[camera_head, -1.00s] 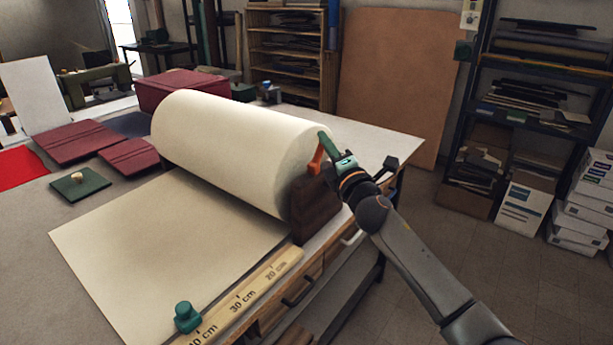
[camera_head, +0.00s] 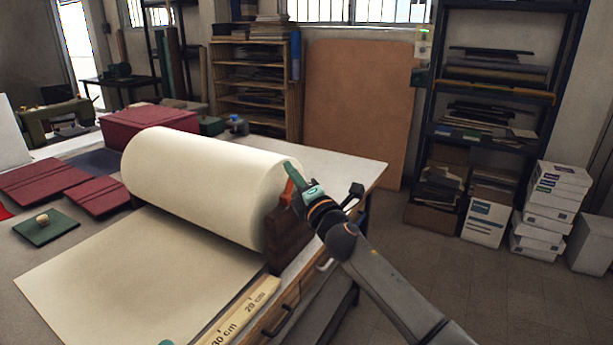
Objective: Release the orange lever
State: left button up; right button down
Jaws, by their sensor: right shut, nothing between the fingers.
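The orange lever (camera_head: 286,195) stands at the right end of the big cream roll (camera_head: 196,180), above a dark wooden end block (camera_head: 289,238). My right gripper (camera_head: 294,176) is shut, with its green fingers right beside the lever's upper part. Nothing shows between the fingers. I cannot tell whether they touch the lever, because the gripper covers part of it.
A cream sheet (camera_head: 130,275) runs from the roll over the table. A wooden ruler (camera_head: 240,312) lies along the front edge. Dark red covers (camera_head: 45,184) and a green knobbed plate (camera_head: 46,227) lie at left. Open floor (camera_head: 480,285) is at right.

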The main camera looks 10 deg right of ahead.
pick_arm(q)
jog(key=shift+s+a+r+p, duration=0.1)
jog(key=shift+s+r+p, duration=0.05)
jog(key=shift+r+p, duration=0.4)
jog(key=shift+s+a+r+p, duration=0.15)
jog(key=shift+r+p, duration=0.25)
jog(key=shift+r, duration=0.25)
pick_arm(e)
jog(key=s+d+r, duration=0.3)
jog(key=s, duration=0.6)
jog(key=shift+d+r, duration=0.3)
jog(key=shift+d, duration=0.1)
jog(key=shift+s+f, duration=0.1)
jog(key=shift+f, duration=0.05)
